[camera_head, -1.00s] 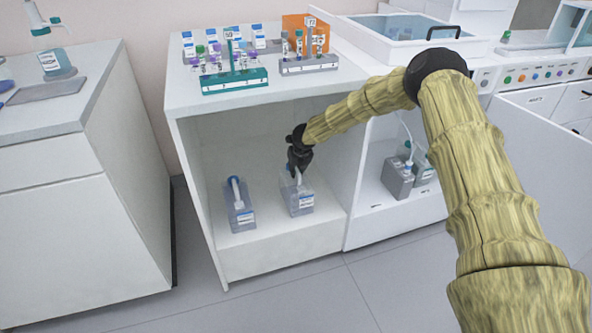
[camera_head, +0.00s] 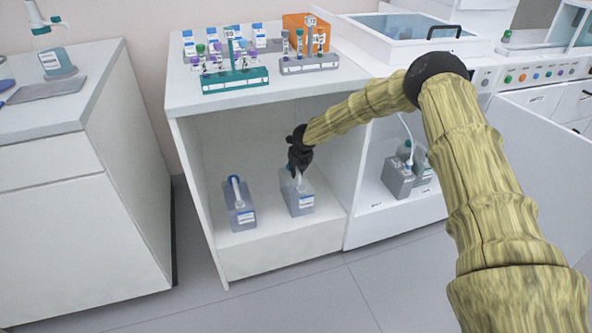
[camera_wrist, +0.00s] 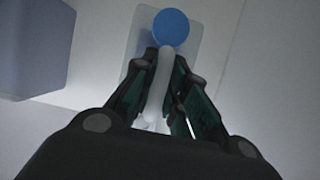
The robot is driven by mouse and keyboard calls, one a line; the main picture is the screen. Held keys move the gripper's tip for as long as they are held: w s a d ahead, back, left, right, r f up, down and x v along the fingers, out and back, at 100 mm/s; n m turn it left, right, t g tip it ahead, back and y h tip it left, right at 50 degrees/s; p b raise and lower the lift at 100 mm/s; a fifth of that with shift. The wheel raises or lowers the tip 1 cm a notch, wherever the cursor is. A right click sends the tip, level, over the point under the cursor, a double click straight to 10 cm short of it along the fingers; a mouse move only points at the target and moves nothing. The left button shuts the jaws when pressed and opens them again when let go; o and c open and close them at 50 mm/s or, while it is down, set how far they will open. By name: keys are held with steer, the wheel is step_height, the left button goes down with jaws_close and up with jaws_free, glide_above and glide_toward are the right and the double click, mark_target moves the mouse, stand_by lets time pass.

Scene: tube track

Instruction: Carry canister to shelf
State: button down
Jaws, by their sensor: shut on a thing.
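A translucent canister (camera_head: 300,203) with a white label stands upright on the floor of the open cabinet shelf (camera_head: 262,236). My gripper (camera_head: 298,174) is over its top and shut on its handle. In the wrist view the fingers (camera_wrist: 157,95) close on either side of the white handle, just behind the round blue cap (camera_wrist: 171,27). The canister body (camera_wrist: 190,55) is below, partly hidden by the fingers. A similar canister (camera_head: 239,205) stands to its left on the same shelf. Whether the held canister touches the shelf floor is not fully clear, but it appears to rest there.
The cabinet's left side wall (camera_head: 197,195) and the worktop (camera_head: 200,103) enclose the space around my arm. Tube racks (camera_head: 235,79) stand on top. Grey canisters (camera_head: 399,178) stand in the compartment to the right. The shelf's front strip is clear.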

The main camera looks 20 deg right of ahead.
steer(key=shift+f, duration=0.25)
stand_by(0.3)
steer(key=c, duration=1.3)
jaws_free()
steer(key=shift+f, duration=0.1)
steer(key=shift+c, duration=0.2)
